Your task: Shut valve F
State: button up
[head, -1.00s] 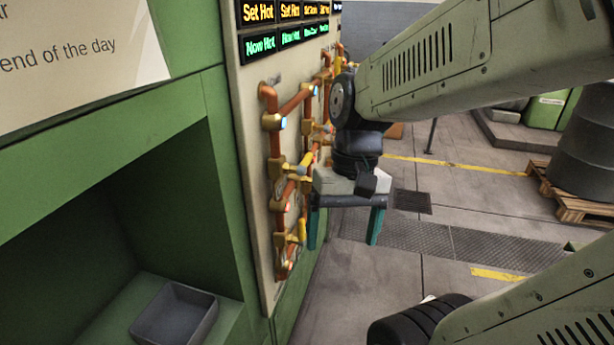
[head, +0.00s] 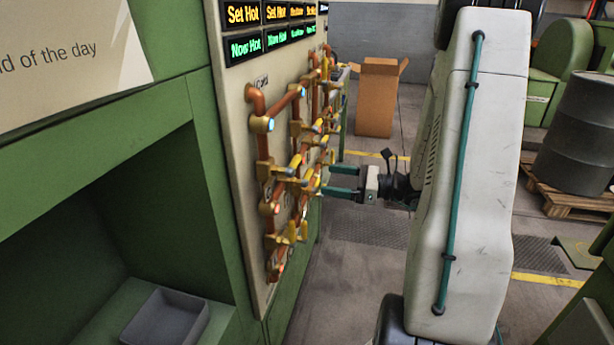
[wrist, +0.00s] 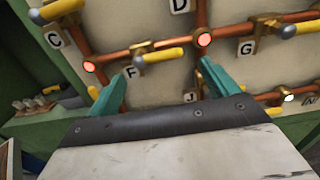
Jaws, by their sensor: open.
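Valve F (wrist: 160,56) shows in the wrist view on a copper pipe, with a brass body and a yellow handle. Its handle lies roughly along the pipe, and the F label (wrist: 133,73) sits just below it. My gripper (wrist: 170,66) is open and empty, its teal fingers spread on either side of valve F's handle and pointing at the panel. I cannot tell how much gap is left to the handle. In the head view my gripper (head: 328,180) is at the pipe panel (head: 236,120), and valve F cannot be singled out there.
Neighbouring valves C (wrist: 57,10) and G (wrist: 270,27) have yellow handles too. A lower pipe by label J (wrist: 192,96) runs close to the right finger. Red-lit joints (wrist: 205,38) sit on the pipe. A cardboard box (head: 376,100) stands on the floor beyond.

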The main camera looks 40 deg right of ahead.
aim_at(308, 173)
jog(key=x, duration=0.7)
jog(key=shift+w+a, duration=0.15)
jog(key=shift+w, duration=0.05)
jog(key=c, duration=1.3)
